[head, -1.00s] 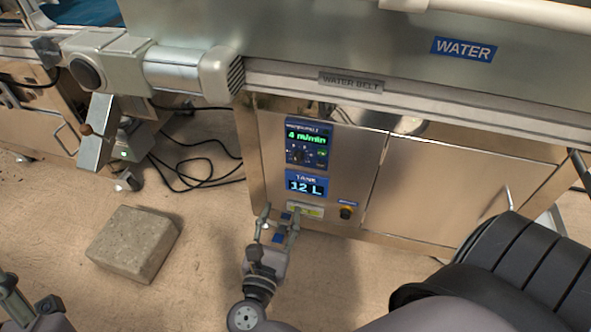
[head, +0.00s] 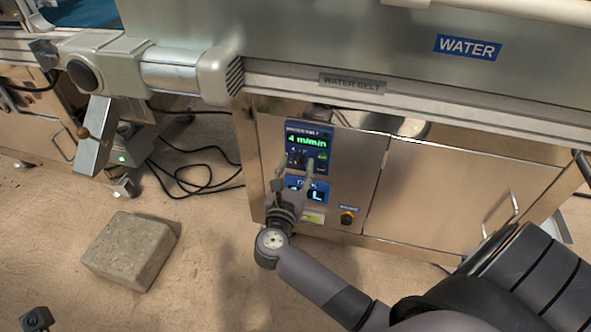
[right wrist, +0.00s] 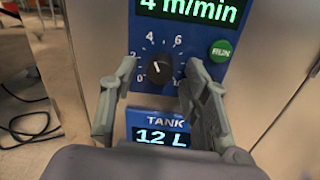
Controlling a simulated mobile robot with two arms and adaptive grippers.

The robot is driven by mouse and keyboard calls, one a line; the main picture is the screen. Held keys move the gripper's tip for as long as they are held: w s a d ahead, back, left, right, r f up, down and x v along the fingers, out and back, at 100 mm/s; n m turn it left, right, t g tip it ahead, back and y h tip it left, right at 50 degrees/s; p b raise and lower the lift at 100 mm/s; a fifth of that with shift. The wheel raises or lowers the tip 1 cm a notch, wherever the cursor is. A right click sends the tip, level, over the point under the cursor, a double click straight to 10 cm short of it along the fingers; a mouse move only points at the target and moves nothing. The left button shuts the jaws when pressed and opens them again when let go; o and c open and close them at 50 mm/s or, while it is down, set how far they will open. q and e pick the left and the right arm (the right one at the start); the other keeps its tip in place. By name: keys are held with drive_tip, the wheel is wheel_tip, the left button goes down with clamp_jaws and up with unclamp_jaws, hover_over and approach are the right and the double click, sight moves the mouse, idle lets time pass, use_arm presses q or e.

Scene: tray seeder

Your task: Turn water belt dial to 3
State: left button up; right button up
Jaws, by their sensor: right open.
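The water belt panel (head: 325,132) is blue, and its green display reads 4 m/min. In the right wrist view its black dial (right wrist: 160,68) sits inside a white scale with 0, 2, 4 and 6 readable. A small pale mark shows on the knob; its exact heading is hard to read. My right gripper (head: 297,172) is in front of the panel and hides part of it. In the right wrist view its fingers (right wrist: 161,76) are open on either side of the dial, apart from it. A small part of my left gripper (head: 36,318) shows at the bottom left edge.
A green RUN button (right wrist: 220,51) is close to the right finger. The TANK display (right wrist: 162,137) reads 12 L below. A yellow-ringed knob (head: 347,217) is lower right. A concrete block (head: 130,248) lies on the floor. The belt frame (head: 420,98) overhangs the panel.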

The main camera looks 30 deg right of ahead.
drive_tip(key=shift+c, duration=0.5)
clamp_jaws()
